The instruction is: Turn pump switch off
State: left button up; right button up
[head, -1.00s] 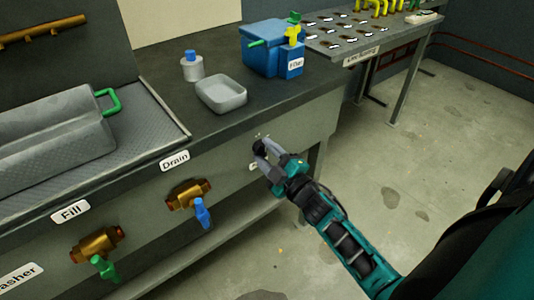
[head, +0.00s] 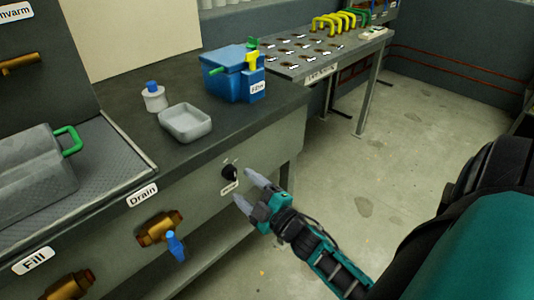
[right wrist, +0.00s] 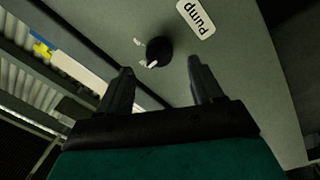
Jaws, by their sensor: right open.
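The pump switch (head: 229,171) is a black round knob on the grey front panel of the bench. In the right wrist view the knob (right wrist: 157,52) has a white pointer mark, with small white marks beside it and a white "Pump" label (right wrist: 195,17) nearby. My right gripper (head: 243,186) is open and empty, its fingers pointing at the panel just right of the knob. In the right wrist view the knob lies beyond the fingertips (right wrist: 160,72), roughly between them, and apart from them. My left gripper does not show.
The Drain valve (head: 160,230) with a blue handle sticks out of the panel to the left. On the bench stand a grey tray (head: 186,137), a white bottle (head: 154,101) and a blue filter box (head: 232,78). Open floor (head: 400,150) lies to the right.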

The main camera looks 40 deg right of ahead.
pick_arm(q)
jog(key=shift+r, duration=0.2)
pick_arm(e)
jog(key=s, duration=0.8)
jog(key=shift+s+d+f, duration=0.15)
jog(key=shift+s+f, duration=0.1)
jog(key=shift+s, duration=0.1)
pick_arm(q)
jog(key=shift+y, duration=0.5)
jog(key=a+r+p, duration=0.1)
jog(key=p, duration=0.2)
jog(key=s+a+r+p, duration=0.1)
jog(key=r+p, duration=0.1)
jog(key=p, duration=0.1)
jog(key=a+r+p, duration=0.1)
jog(key=p, duration=0.1)
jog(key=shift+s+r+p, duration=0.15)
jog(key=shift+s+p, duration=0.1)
jog(key=shift+p, duration=0.15)
pick_arm(e)
jog(key=s+a+m+g, duration=0.2)
jog(key=a+m+g, duration=0.2)
jog(key=a, duration=0.2)
jog(key=s+a+m+g+y, duration=0.1)
jog(key=s+a+m+g, duration=0.1)
jog(key=a+m+g, duration=0.2)
jog(key=a+f+m, duration=0.1)
jog(key=a, duration=0.2)
jog(key=shift+s+y, duration=0.3)
